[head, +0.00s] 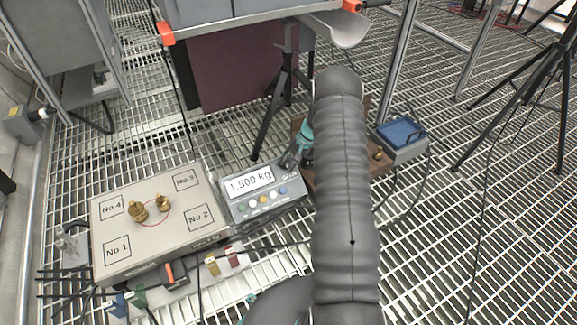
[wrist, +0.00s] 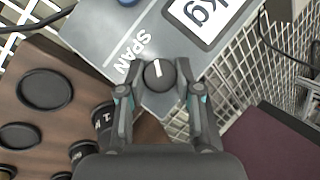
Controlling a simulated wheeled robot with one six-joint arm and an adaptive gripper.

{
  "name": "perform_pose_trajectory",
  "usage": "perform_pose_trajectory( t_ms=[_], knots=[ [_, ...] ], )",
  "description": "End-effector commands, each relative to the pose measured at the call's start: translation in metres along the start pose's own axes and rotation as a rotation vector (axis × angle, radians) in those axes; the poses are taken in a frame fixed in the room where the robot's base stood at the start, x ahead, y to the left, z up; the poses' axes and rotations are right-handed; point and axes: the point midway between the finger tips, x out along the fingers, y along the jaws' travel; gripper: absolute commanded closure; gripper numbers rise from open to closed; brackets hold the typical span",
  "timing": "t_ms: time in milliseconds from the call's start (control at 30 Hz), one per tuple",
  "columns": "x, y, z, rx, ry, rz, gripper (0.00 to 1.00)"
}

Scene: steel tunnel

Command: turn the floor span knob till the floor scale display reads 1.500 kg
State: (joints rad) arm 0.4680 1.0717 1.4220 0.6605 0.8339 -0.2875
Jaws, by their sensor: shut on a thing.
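The floor scale display (head: 250,183) reads 1.500 kg on the grey indicator box (head: 236,212) in the head view. In the wrist view part of the display (wrist: 208,14) shows the letters "kg". The floor span knob (wrist: 158,72) is dark and round with a white pointer line, beside the printed word SPAN. My gripper (wrist: 158,88) is shut on the knob, one finger on each side. In the head view my gripper (head: 294,158) is at the box's upper right corner, and the knob is hidden there.
A weighing platform (head: 115,255) marked No 1 to No 4 bears two brass weights (head: 138,212) on the left. A brown weight block (wrist: 60,125) with round recesses lies beside the indicator. A blue-topped box (head: 402,138) stands right of my arm. Cables and tripod legs cross the grating.

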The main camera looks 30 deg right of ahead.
Motion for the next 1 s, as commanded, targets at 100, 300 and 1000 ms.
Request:
perform_pose_trajectory(
  t_ms=[100,300,1000],
  knots=[
    [0.0016,0.0017,-0.0006,0.038,0.002,-0.024,1.00],
    [0.0006,0.0011,-0.0002,0.068,0.001,-0.046,1.00],
    [0.0001,0.0006,0.0000,0.073,0.001,-0.049,0.40]
  ],
)
